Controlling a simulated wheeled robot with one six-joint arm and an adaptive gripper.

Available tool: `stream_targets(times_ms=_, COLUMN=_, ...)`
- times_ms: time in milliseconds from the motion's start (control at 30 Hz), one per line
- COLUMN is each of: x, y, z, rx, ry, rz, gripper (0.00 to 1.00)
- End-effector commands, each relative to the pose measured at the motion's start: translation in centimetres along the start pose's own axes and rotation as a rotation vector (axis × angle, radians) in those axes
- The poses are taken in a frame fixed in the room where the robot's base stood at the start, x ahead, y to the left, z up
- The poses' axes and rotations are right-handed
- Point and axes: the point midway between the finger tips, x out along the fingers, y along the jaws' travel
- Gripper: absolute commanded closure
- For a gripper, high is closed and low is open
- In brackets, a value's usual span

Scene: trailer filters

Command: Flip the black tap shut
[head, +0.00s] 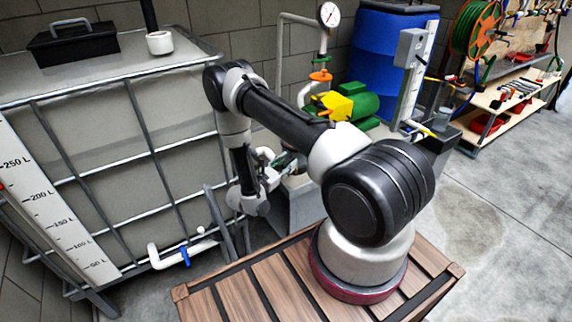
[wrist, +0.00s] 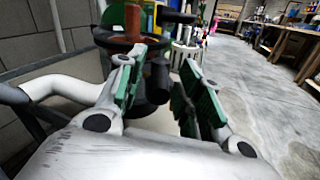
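My gripper (head: 284,164) is in the middle of the head view, partly hidden by my arm, close to the pipework beside the tank. In the wrist view its two green-padded fingers (wrist: 163,88) stand apart with a gap between them. Dark round parts (wrist: 156,82) show behind and between the fingertips. I cannot tell whether one is the black tap or whether the fingers touch it. A dark disc-like part (wrist: 122,40) sits just above the left finger. No black tap can be clearly made out in the head view.
A caged tank (head: 90,165) with a blue-handled outlet (head: 185,256) stands left. A white pipe (wrist: 60,88) curves in near my left finger. A green pump (head: 352,104), gauge (head: 328,15) and blue barrel (head: 385,50) stand behind. Floor at right is clear.

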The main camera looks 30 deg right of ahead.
Motion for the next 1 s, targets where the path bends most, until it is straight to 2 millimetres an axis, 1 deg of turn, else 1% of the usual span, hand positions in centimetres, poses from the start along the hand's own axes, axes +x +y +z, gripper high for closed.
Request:
stream_targets(times_ms=200, x=0.0, y=0.0, z=0.0, rx=0.000, ry=0.000, rz=0.000, gripper=0.64)
stream_targets(times_ms=267, x=0.0, y=0.0, z=0.0, rx=0.000, ry=0.000, rz=0.000, gripper=0.75)
stream_targets(times_ms=300, x=0.0, y=0.0, z=0.0, rx=0.000, ry=0.000, rz=0.000, gripper=0.82)
stream_targets(times_ms=400, x=0.0, y=0.0, z=0.0, rx=0.000, ry=0.000, rz=0.000, gripper=1.00)
stream_targets(times_ms=700, x=0.0, y=0.2, z=0.0, rx=0.002, ry=-0.006, rz=-0.022, gripper=1.00)
stream_targets(times_ms=767, x=0.0, y=0.5, z=-0.1, rx=0.003, ry=-0.015, rz=-0.060, gripper=1.00)
stream_targets(times_ms=1000, x=0.2, y=1.2, z=-0.3, rx=0.004, ry=-0.055, rz=-0.278, gripper=1.00)
